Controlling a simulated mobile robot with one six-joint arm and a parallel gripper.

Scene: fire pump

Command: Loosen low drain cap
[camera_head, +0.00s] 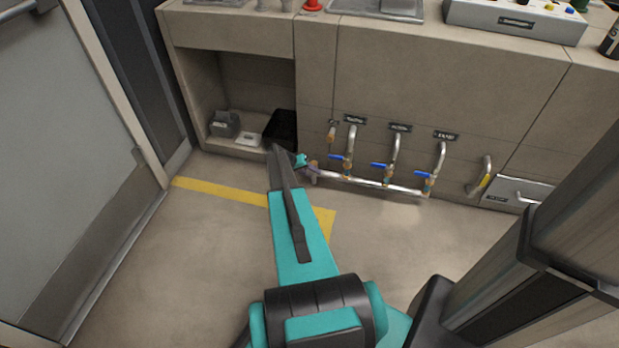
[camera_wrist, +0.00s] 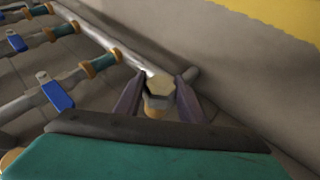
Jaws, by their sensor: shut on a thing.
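The low drain cap (camera_wrist: 160,84) is a pale brass hexagon at the end of the low silver pipe, seen close up in the wrist view. My gripper (camera_wrist: 162,92) has one dark finger on each side of it and is shut on it. In the head view, my gripper (camera_head: 309,165) is low by the left end of the horizontal pipe (camera_head: 365,182), close to the floor. The cap is too small and partly covered there to make out clearly.
Several blue-handled valves (camera_head: 380,167) stand on pipes right of my gripper. An open recess (camera_head: 235,75) at left holds a black bin (camera_head: 281,129) and small items. A yellow floor line (camera_head: 225,191) runs in front. A grey door (camera_head: 60,150) is far left. The floor in front is clear.

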